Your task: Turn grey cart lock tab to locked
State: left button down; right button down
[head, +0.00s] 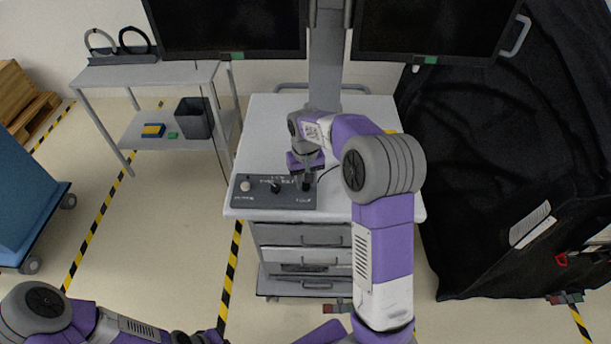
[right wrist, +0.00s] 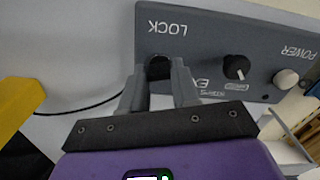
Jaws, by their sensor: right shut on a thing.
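The white-topped cart (head: 375,185) stands in the middle of the head view, with a grey control panel (head: 262,201) on its front left part. The panel fills the upper right wrist view (right wrist: 205,45), its lettering upside down there. The dark lock tab (right wrist: 158,67) sits by the word LOCK, at the panel's right end in the head view. My right gripper (right wrist: 157,80) is shut on the lock tab, one finger on each side. The fingers hide much of the tab, so I cannot tell its turn. My left arm shows at the lower left of the head view; its gripper is not seen.
The panel also carries a dark knob (right wrist: 236,67) and a pale POWER button (right wrist: 286,78). Two monitors (head: 225,28) hang above the cart. A side table (head: 150,75) with a dark bin (head: 194,118) stands left. A black-draped cart (head: 490,140) stands close right.

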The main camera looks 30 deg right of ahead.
jog(key=shift+m+p, duration=0.6)
jog(key=shift+m, duration=1.1)
jog(key=c, duration=0.8)
grip_release()
jog(key=shift+c, duration=0.2)
jog(key=shift+r, duration=0.15)
notch_tip(320, 180, up, 7)
jog(key=shift+r+p, duration=0.2)
jog(key=shift+p, duration=0.4)
jog(key=shift+f, duration=0.1)
